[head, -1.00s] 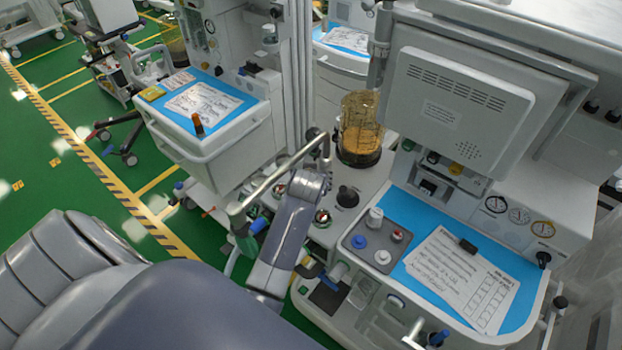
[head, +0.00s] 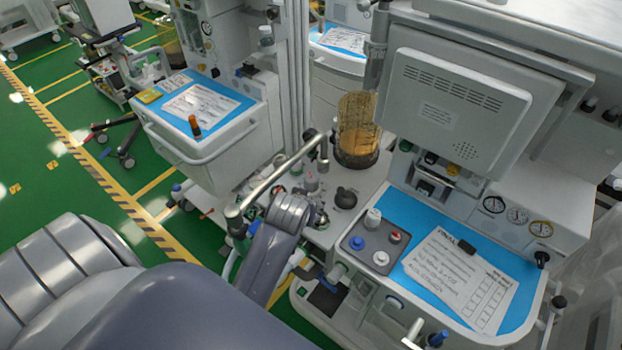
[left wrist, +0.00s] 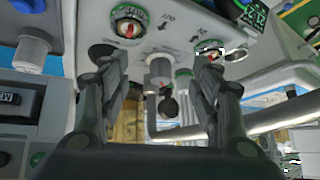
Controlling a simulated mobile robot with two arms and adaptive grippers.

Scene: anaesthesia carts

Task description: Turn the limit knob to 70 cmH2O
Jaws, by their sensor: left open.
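In the left wrist view, a grey knob (left wrist: 160,70) with a small red mark stands between the two fingers of my left gripper (left wrist: 160,62). The fingers are spread on both sides of it, and I see gaps. Its scale is not readable, so I cannot tell its setting or confirm it is the limit knob. In the head view, a light upright knob-like part (head: 311,180) stands on the white machine deck behind the metal tube. My left gripper (head: 316,212) is there just beyond my grey arm, mostly hidden. My right gripper is not in view.
Red-pointer gauges with green rings (left wrist: 129,28) sit near the fingers. A bent metal tube (head: 275,180) crosses close to my arm. A black knob (head: 346,197) and an amber canister (head: 357,130) stand to the right. A blue-covered tray (head: 400,205) holds a paper.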

